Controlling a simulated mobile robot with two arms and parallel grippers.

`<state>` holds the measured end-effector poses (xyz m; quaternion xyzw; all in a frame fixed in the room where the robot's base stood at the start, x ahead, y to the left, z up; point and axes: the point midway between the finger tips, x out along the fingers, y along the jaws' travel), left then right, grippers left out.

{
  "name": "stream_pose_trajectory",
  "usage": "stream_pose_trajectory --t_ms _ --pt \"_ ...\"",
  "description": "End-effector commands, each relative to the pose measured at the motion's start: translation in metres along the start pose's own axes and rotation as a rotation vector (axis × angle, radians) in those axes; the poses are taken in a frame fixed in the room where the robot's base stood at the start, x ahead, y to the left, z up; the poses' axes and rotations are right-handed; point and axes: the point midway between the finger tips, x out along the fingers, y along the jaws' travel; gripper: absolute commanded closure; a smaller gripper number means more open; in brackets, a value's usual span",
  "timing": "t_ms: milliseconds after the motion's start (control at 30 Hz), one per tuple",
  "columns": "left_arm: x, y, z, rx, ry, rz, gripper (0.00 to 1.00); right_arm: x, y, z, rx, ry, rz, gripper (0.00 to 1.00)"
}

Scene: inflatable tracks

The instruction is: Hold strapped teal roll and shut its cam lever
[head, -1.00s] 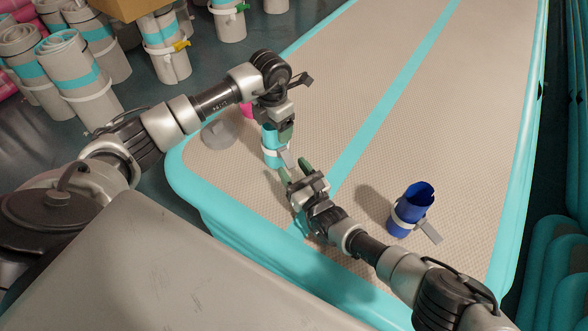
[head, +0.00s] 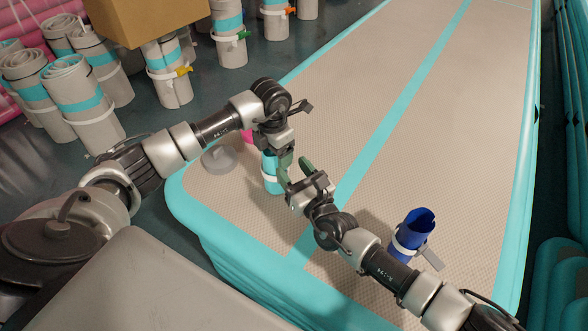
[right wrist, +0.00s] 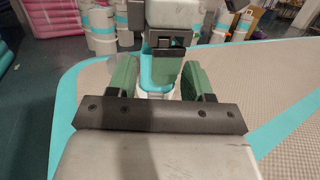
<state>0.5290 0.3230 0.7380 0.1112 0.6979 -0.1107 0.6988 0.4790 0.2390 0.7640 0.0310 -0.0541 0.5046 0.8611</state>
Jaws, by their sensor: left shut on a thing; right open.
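The teal roll (head: 268,170) stands upright on the inflatable track, with a white strap around its lower part. My left gripper (head: 285,154) is shut on the teal roll from above. My right gripper (head: 294,172) is open, close by on the near right side of the roll. In the right wrist view the teal roll (right wrist: 157,84) shows between my two green right fingers. Its cam lever is hidden behind the right gripper in the head view, and I cannot make it out in the wrist view. Whether the right fingers touch anything, I cannot tell.
A blue roll (head: 411,233) with a white strap and grey lever stands at the right of the track (head: 430,130). A grey round object (head: 219,160) and a pink item (head: 247,135) sit left of the teal roll. Strapped grey rolls (head: 82,105) and a cardboard box (head: 150,18) are behind.

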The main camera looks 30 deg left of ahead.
Motion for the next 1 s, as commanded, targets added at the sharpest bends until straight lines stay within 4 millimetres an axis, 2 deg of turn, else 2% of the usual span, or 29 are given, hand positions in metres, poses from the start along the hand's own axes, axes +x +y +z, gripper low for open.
stream_pose_trajectory --t_ms 267,467,600,633,800,1000 --pt "0.002 0.0 -0.001 0.0 0.004 0.0 0.6 0.0 0.0 0.002 0.0 -0.001 0.0 0.49" --pt "0.002 0.0 -0.001 0.0 0.004 0.0 0.6 0.002 -0.004 0.008 0.055 -0.016 -0.02 0.77" --pt "0.002 0.0 -0.001 0.001 0.004 0.0 0.6 0.006 -0.018 0.027 0.254 -0.069 -0.094 0.98" --pt "0.002 0.0 -0.001 0.001 0.004 0.0 0.6 0.007 -0.023 0.033 0.315 -0.085 -0.117 1.0" --pt "0.002 0.0 -0.001 0.0 0.004 0.0 0.6 0.01 -0.053 0.059 0.712 -0.18 -0.268 1.0" --pt "0.002 0.0 -0.001 0.0 0.004 0.0 0.6 0.007 -0.083 0.071 1.176 -0.268 -0.461 1.0"
